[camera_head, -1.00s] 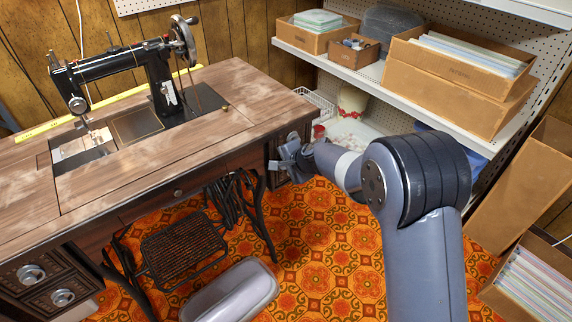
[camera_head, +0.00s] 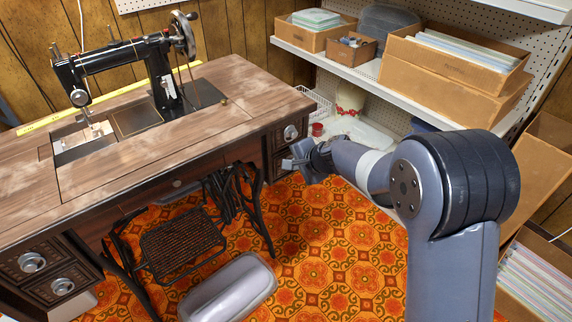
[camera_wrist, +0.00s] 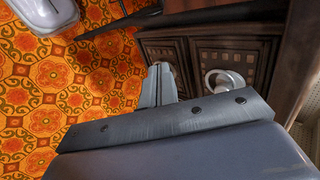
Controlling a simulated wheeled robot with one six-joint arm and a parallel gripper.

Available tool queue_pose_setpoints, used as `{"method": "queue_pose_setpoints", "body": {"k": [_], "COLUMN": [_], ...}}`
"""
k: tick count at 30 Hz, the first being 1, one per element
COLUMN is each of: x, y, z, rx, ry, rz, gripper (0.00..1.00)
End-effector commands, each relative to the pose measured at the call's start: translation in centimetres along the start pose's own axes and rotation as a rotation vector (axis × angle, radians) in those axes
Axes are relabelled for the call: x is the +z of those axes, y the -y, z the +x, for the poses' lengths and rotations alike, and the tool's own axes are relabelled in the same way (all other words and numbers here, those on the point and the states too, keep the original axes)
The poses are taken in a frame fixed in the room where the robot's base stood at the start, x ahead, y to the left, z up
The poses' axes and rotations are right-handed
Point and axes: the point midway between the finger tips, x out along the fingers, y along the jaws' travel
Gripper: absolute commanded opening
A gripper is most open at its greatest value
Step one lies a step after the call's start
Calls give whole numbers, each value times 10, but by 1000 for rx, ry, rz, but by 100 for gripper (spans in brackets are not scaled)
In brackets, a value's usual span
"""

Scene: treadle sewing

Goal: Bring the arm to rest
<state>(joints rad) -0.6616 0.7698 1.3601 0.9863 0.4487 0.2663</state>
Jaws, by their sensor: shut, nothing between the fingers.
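My gripper (camera_head: 293,163) is shut and empty in the head view. It hangs beside the right end of the sewing table (camera_head: 262,121), close to the drawer fronts below the top. In the wrist view my gripper (camera_wrist: 158,75) points toward two dark carved drawer fronts (camera_wrist: 192,50). A ring-shaped drawer pull (camera_wrist: 224,82) shows just right of the fingers. Whether the fingertips touch the drawers cannot be told. My arm reaches in from the lower right, bent at a large joint.
A black sewing machine (camera_head: 125,55) stands on the table, with an iron treadle (camera_head: 180,248) underneath. A shelf (camera_head: 353,81) holding cardboard boxes (camera_head: 452,90) is behind my arm. Open boxes of files (camera_head: 535,285) stand at the right.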

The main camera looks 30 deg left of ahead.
Motion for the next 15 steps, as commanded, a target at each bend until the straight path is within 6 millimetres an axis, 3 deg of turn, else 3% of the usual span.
{"method": "queue_pose_setpoints", "body": {"k": [1, 7, 15], "x": [-1, -1, 0], "y": [2, 2, 0], "z": [-13, -47, -65], "rx": [-2, -2, 1], "ry": [-2, -2, 0], "rz": [2, 0, 0], "gripper": [0, 0, 0]}}
